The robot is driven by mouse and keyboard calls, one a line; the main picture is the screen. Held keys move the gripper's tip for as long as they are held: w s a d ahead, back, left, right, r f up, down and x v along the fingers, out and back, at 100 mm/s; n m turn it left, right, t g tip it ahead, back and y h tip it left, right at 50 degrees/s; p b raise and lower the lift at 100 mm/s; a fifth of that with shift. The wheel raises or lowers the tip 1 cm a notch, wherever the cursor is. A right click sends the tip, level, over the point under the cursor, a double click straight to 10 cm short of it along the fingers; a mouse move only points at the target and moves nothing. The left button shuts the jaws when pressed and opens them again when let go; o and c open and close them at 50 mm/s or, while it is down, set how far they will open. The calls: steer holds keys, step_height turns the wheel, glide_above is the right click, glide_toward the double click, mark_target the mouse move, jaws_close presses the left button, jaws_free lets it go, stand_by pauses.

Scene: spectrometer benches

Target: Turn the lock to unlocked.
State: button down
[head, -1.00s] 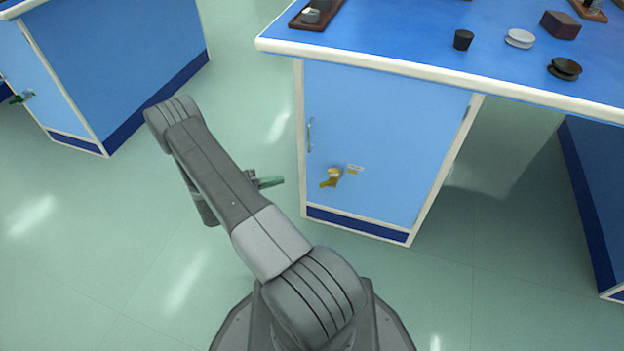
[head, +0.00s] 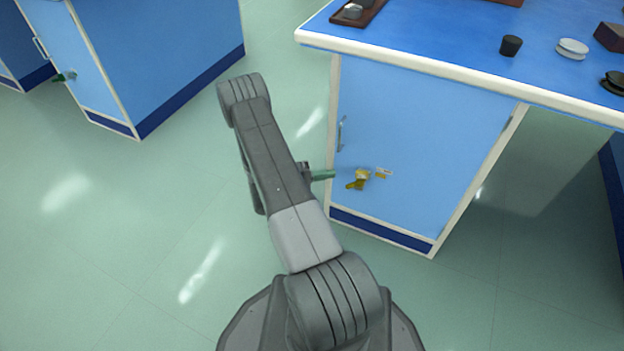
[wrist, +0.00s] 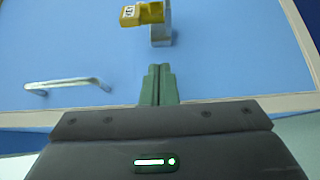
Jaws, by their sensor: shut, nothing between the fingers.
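My gripper (wrist: 159,70) has green fingers pressed together and empty. Its tips point toward the door, just short of the lock in the picture, with a gap between them. In the head view my gripper (head: 326,174) is left of the lock, apart from it.
The door has a metal handle (head: 341,132), which also shows in the wrist view (wrist: 68,84). The blue benchtop (head: 450,40) overhangs the door and carries a black cup (head: 511,45) and discs. Another cabinet (head: 165,60) stands at left. Open floor lies between.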

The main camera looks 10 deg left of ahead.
mark_target(356, 182)
steer(key=s+d, duration=0.1)
steer(key=d, duration=0.1)
steer(key=s+d+b, duration=0.1)
steer(key=s, duration=0.1)
steer(key=shift+d, duration=0.4)
